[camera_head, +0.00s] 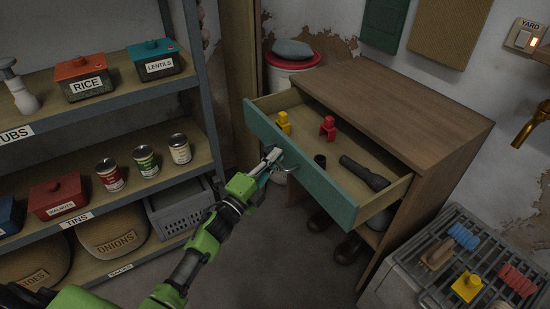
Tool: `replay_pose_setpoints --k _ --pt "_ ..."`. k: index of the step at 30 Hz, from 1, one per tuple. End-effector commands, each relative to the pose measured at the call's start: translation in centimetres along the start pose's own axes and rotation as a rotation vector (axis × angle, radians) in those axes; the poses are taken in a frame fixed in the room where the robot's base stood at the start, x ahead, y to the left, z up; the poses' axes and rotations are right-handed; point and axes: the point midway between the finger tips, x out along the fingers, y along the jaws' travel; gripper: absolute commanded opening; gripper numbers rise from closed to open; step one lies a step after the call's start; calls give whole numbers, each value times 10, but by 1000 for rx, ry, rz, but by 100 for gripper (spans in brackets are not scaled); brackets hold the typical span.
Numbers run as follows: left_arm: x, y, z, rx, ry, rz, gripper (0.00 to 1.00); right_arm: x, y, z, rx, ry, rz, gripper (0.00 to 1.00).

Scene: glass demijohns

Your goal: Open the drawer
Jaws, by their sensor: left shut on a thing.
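The drawer (308,190) has a teal front and is pulled well out of the wooden cabinet (400,108). Inside it are a yellow piece (284,123), a red piece (328,127), a black flashlight (364,173) and a small dark cylinder (320,161). My left gripper (272,160) is at the drawer's front, shut on its metal handle (286,167). The fingertips partly hide the handle. My right gripper is not in view.
Shelves with labelled boxes, tins and sacks (110,239) stand at the left. Dark boots (348,248) stand under the drawer. The floor (270,260) before it is clear.

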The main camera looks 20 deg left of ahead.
Motion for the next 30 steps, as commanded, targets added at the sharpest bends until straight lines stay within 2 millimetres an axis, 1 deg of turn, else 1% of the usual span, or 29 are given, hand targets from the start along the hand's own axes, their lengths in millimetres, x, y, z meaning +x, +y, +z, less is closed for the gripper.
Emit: replay_pose_setpoints --k 4,5,6,7,14,16,19,23,30 --pt "0 1 0 0 0 2 0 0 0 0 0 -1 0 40" --pt "0 1 0 0 0 2 14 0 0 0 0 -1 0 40" --pt "0 1 0 0 0 2 24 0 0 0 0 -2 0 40" --pt "0 1 0 0 0 2 26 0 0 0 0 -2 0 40" --pt "0 0 0 0 0 1 26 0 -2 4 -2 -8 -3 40" --pt "0 0 0 0 0 1 26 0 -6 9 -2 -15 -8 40" --pt "-5 1 0 0 0 2 26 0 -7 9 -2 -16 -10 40" --pt "-24 2 0 0 0 4 26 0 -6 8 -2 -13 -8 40" --pt "-75 2 0 -1 0 5 26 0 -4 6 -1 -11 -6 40"
